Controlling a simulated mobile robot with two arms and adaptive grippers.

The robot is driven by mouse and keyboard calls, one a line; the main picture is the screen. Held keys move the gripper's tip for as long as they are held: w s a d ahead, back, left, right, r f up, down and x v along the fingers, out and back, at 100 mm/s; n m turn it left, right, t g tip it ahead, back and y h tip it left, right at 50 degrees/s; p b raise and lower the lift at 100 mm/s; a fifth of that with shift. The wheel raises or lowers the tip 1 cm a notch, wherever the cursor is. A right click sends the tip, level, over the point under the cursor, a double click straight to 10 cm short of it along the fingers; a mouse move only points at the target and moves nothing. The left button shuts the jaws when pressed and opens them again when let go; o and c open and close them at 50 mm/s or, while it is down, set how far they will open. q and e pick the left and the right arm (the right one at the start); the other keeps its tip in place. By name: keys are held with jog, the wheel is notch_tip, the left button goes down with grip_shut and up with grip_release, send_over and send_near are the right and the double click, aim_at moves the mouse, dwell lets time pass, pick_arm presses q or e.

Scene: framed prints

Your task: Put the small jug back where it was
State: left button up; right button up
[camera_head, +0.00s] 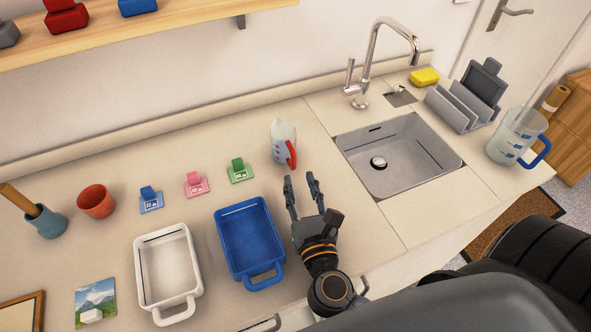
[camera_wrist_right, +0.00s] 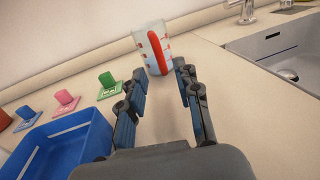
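A larger clear jug (camera_head: 516,137) with a blue handle stands at the right end of the counter. My left gripper is not in view.
A blue tray (camera_head: 221,217) and a white tray (camera_head: 141,275) lie left of my right gripper. Blue, pink and green tags (camera_head: 240,172) stand behind them. The sink (camera_head: 450,165) opens to the right, with a tall faucet (camera_head: 374,60) behind it.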

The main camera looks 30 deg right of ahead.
jog(key=b+v, duration=0.1)
jog(key=v, duration=0.3)
jog(key=shift+s, duration=0.2)
dwell(0.3)
